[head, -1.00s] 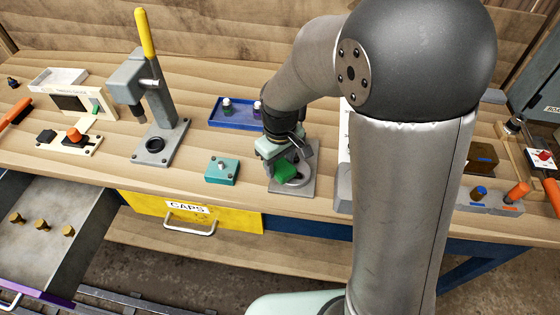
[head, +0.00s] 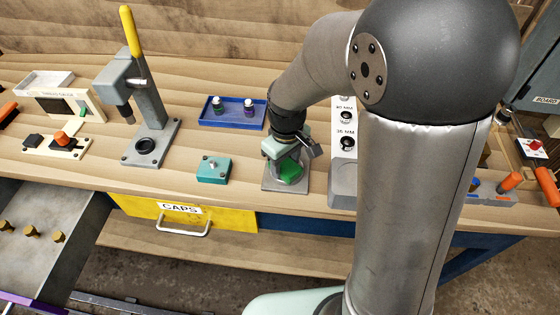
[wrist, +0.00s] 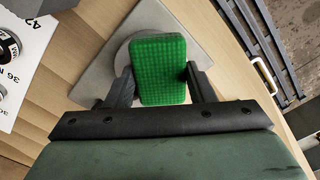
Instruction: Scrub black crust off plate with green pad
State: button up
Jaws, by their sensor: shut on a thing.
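My gripper (head: 287,165) is over a grey square plate (head: 270,186) near the front of the bench. It is shut on a green pad (wrist: 160,72), which shows between the two dark fingers in the wrist view. The pad, also in the head view (head: 291,173), is low over the plate's round raised disc (wrist: 122,56) and covers most of it. I cannot tell whether the pad presses on the disc. No black crust shows on the visible parts of the plate; the area under the pad is hidden.
A teal block with a knob (head: 213,170) stands left of the plate. A grey gauge stand (head: 343,185) is close on its right. Behind are a blue tray (head: 230,124) with two bottles and a press (head: 150,125) with a yellow lever. My arm hides some of the right side.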

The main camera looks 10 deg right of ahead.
aim_at(301, 166)
jog(key=shift+s+d+f+b, duration=0.1)
jog(key=shift+s+d+b, duration=0.05)
jog(key=shift+d, duration=0.6)
jog(key=shift+s+d+b, duration=0.1)
jog(key=shift+d+b, duration=0.05)
jog(key=shift+d, duration=0.55)
jog(key=shift+c, duration=1.4)
jog(key=shift+o, duration=0.4)
jog(key=shift+d, duration=0.5)
jog(key=shift+w+a, duration=0.3)
jog(key=shift+a, duration=0.75)
jog(key=shift+w+a, duration=0.25)
jog(key=shift+a, duration=0.75)
jog(key=shift+c, duration=0.9)
jog(key=shift+w+a, duration=0.2)
jog(key=shift+a, duration=1.35)
jog(key=shift+s+d+r+p, duration=0.1)
jog(key=shift+r+p, duration=2.15)
jog(key=shift+r, duration=0.85)
jog(key=shift+r+p, duration=1.05)
jog(key=shift+r, duration=0.45)
